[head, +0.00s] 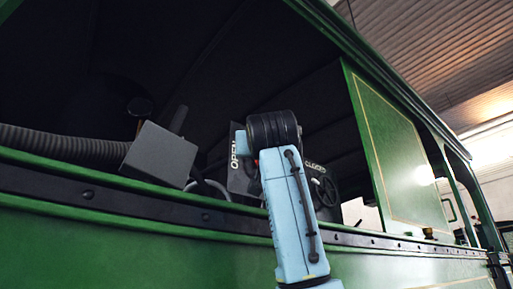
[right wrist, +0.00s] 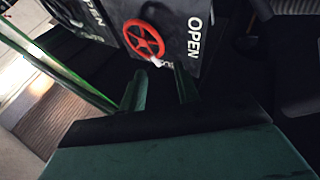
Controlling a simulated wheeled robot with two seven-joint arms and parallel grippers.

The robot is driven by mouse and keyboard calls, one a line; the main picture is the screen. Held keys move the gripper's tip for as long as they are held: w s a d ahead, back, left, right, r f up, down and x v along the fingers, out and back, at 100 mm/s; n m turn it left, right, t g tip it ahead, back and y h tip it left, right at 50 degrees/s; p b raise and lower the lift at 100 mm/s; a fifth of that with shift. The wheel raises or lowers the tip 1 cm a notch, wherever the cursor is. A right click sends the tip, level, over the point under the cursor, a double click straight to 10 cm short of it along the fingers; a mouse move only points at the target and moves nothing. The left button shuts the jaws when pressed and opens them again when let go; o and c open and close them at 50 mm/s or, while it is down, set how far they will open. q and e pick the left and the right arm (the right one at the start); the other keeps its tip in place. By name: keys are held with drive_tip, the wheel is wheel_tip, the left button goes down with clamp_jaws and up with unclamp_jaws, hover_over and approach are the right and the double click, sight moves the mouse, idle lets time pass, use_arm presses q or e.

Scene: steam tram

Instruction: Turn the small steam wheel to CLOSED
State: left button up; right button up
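A small red spoked wheel (right wrist: 145,40) is mounted on a dark panel (right wrist: 180,25) in the right wrist view. White OPEN lettering stands to its right, and a second label, partly cut off, is at upper left. A small pale piece sits at the wheel's lower rim. My right gripper (right wrist: 160,72) is open, its two green fingers apart just below the wheel; I cannot tell whether they touch the pale piece. In the head view, OPEN and CLOSED labels show either side of my right arm, which hides most of the wheel and the gripper. My left gripper is not in view.
The green tram side wall (head: 120,225) with its dark riveted rail runs below the cab opening. A grey box (head: 160,155) and a ribbed hose (head: 60,143) are at left. A dark handwheel (head: 327,191) is right of my arm. A green panel (head: 395,160) bounds the right.

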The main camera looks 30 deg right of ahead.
drive_tip(key=p+x, duration=0.4)
drive_tip(key=x, duration=0.4)
drive_tip(key=shift+w, duration=0.45)
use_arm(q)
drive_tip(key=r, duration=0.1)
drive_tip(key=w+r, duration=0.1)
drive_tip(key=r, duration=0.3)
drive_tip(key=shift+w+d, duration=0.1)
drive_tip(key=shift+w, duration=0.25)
use_arm(e)
drive_tip(key=shift+d, duration=0.1)
clamp_jaws()
